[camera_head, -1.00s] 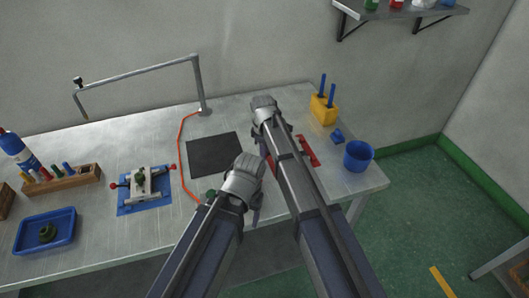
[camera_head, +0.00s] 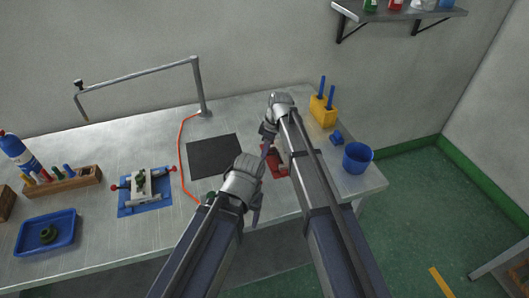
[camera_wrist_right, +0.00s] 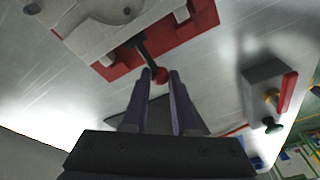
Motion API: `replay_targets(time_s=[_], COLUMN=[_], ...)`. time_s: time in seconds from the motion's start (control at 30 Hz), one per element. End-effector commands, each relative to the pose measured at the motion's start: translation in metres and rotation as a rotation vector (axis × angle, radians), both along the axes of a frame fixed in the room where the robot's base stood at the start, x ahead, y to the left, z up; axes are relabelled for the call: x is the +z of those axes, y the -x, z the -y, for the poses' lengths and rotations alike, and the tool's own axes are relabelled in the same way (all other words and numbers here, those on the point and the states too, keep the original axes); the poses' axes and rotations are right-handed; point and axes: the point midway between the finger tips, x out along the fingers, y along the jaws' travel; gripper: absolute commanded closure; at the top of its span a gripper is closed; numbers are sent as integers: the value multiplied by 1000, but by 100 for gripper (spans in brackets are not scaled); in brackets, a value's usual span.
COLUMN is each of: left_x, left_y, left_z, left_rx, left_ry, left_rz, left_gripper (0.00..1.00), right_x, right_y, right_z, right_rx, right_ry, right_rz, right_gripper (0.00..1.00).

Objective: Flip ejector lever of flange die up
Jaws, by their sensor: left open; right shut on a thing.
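A metal die on a red base (camera_wrist_right: 200,27) lies at the top of the right wrist view. A dark lever (camera_wrist_right: 147,50) with a red knob sticks out from it towards my right gripper (camera_wrist_right: 161,75). That gripper is shut on the lever at its knob. In the head view the red base (camera_head: 273,163) is mostly hidden by my right arm, and my right gripper (camera_head: 265,150) is beside it. My left gripper (camera_head: 257,207) is open and empty near the table's front edge, apart from the die.
Another die on a blue base (camera_head: 145,185) stands left of a dark mat (camera_head: 214,156). A blue tray (camera_head: 45,232) is at the far left. A yellow holder (camera_head: 324,111) and blue cup (camera_head: 357,157) stand at the right. An orange cable crosses the table.

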Motion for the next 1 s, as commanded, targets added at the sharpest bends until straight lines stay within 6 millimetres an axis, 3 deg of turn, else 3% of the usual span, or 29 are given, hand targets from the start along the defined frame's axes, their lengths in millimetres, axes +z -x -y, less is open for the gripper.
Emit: replay_targets(time_s=[0.4, 1.0], left_x=[-5, -6], left_y=[0, 0], left_z=[0, 0], left_rx=[0, 0], left_ry=[0, 0], left_rz=[0, 0], left_gripper=[32, 32], right_x=[9, 12], right_y=[-2, -2], right_z=[8, 9], right_rx=[-1, -1], right_ry=[-205, -247], right_rz=[-70, -83], right_gripper=[100, 100])
